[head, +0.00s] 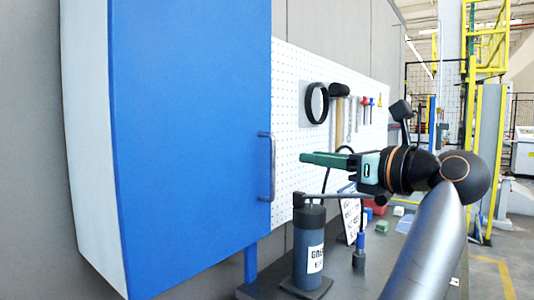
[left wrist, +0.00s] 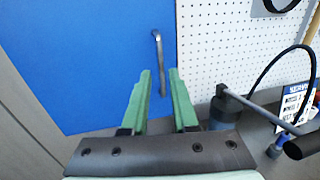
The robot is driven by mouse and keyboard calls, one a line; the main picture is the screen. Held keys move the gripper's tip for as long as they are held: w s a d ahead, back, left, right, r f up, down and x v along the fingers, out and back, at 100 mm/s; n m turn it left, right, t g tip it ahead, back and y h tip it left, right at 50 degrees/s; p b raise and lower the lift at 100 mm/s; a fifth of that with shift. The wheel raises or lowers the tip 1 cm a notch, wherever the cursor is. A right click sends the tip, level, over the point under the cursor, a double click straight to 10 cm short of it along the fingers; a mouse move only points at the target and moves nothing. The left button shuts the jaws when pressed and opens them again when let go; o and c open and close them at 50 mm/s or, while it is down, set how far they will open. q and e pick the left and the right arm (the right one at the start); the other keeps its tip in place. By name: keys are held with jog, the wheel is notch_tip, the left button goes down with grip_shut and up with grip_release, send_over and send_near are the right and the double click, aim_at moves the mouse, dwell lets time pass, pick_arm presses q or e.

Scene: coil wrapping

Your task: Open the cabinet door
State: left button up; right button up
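The cabinet door (head: 190,140) is a large blue panel on a white-sided cabinet and looks shut. Its grey vertical bar handle (head: 268,165) is near the door's right edge. My left gripper (head: 303,157) points at the handle from the right, a short way off. In the left wrist view, the door (left wrist: 90,60) fills the left, and the handle (left wrist: 160,62) shows just beyond the green fingertips, roughly in line with the gap between them. The left gripper (left wrist: 162,75) is open and empty. My right gripper is not in view.
A white pegboard (head: 290,90) with hanging tools is right of the door. Below the gripper, a dark cylinder with a lever (head: 308,245) stands on the bench (head: 350,280). A small sign (head: 350,215) and small blocks are behind it.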

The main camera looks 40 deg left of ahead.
aim_at(273, 151)
pick_arm(q)
jog(key=a, duration=0.8)
jog(key=w+a+p, duration=0.1)
jog(key=a, duration=0.3)
grip_shut()
dwell(1.1)
